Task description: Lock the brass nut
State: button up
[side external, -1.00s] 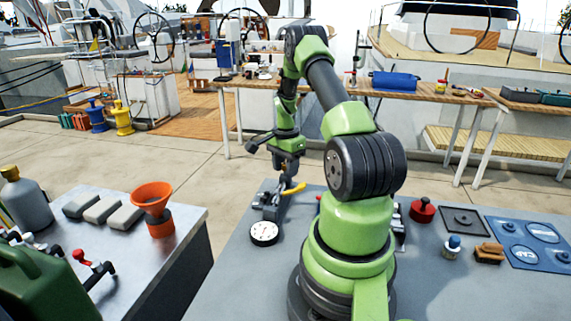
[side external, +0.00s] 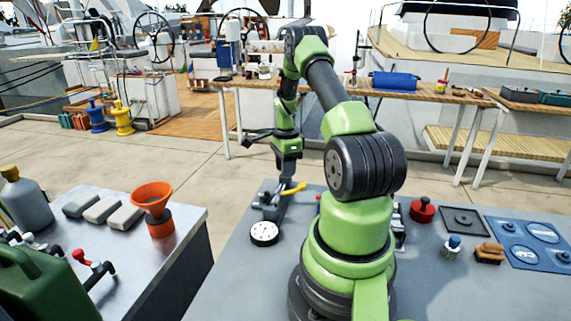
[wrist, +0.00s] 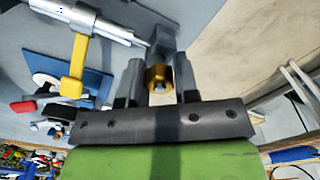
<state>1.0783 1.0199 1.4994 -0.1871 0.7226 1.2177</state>
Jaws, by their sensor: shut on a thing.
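The brass nut (wrist: 157,80) shows in the wrist view between the two dark fingers of my gripper (wrist: 160,77), with a pale stud end at its centre. The fingers are closed on its sides. A grey block stands just beyond it. In the side view my gripper (side external: 285,180) points down at a dark fixture (side external: 270,205) on the grey bench, and the nut is too small or hidden to make out there. A yellow handle (side external: 294,188) sticks out beside the gripper; it also shows in the wrist view (wrist: 77,58) on a silver cylinder.
A round white dial gauge (side external: 264,233) lies in front of the fixture. A red-knobbed piece (side external: 422,210), a brush (side external: 489,253) and a blue panel (side external: 530,241) lie right of my base. A second bench with an orange funnel (side external: 151,195) stands left, across a gap.

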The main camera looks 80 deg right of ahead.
jog(key=m, duration=0.4)
dwell(0.4)
jog(key=shift+m, duration=2.4)
